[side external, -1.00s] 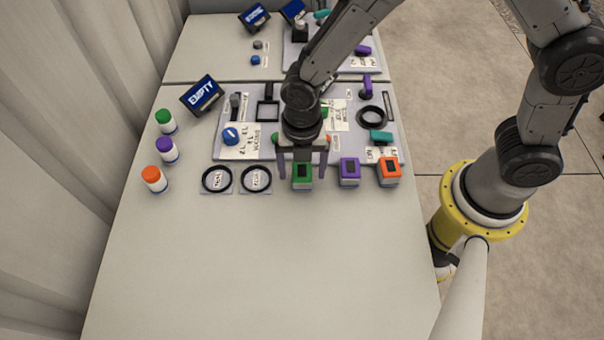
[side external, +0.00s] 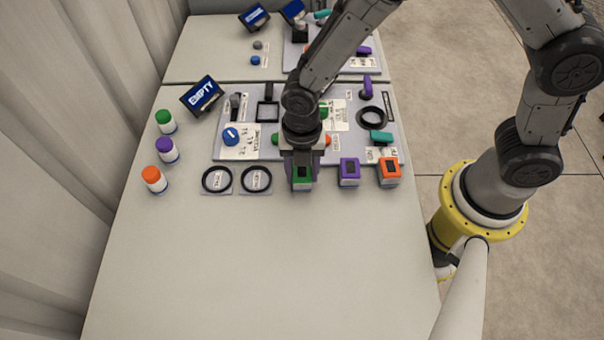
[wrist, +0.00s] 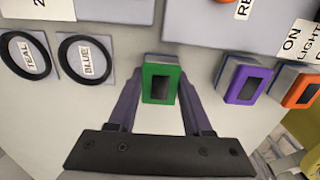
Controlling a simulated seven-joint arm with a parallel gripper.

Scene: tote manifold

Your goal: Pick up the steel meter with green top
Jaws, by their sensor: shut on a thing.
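The steel meter with green top (side external: 302,180) stands upright on the table in front of the grey board. In the wrist view its green top (wrist: 147,84) with a dark window lies between the two fingers. My gripper (side external: 301,176) is lowered over the meter and shut on it, one finger against each side. The gripper also shows in the wrist view (wrist: 160,91). The meter's lower part is mostly hidden in the wrist view.
Close on the right stand a purple-topped meter (side external: 349,172) and an orange-topped meter (side external: 389,171). On the left lie two black rings (side external: 217,180) on labelled pads. Several capped bottles (side external: 168,151) stand further left. The front of the table (side external: 260,270) is clear.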

